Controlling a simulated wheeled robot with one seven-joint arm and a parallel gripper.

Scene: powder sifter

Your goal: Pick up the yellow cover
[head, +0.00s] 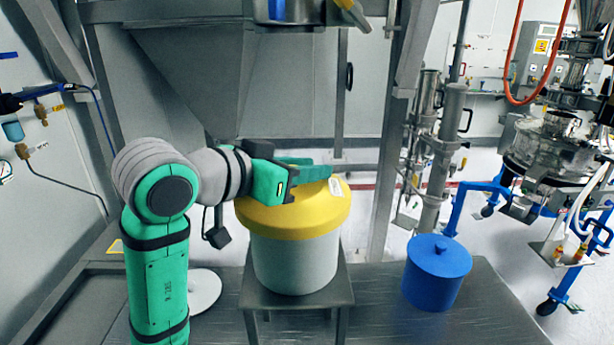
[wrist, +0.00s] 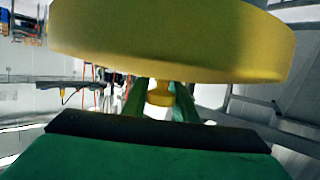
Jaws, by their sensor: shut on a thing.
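The yellow cover (head: 325,215) sits on top of a white drum (head: 295,262) in the head view. It looks level, with its rim around the drum's top. In the wrist view the yellow cover (wrist: 170,35) fills the upper part, and its small knob (wrist: 160,93) shows between my two green fingers. My gripper (head: 312,172) is just over the cover in the head view, where it hides the knob. My gripper (wrist: 160,100) is shut on the knob in the wrist view.
The drum stands on a small metal stand (head: 300,298). A blue lidded pot (head: 437,275) is on the metal platform (head: 490,310) to the right. A large grey hopper and frame (head: 385,150) stand close behind the drum. A white disc (head: 205,290) lies at the left, partly behind my arm.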

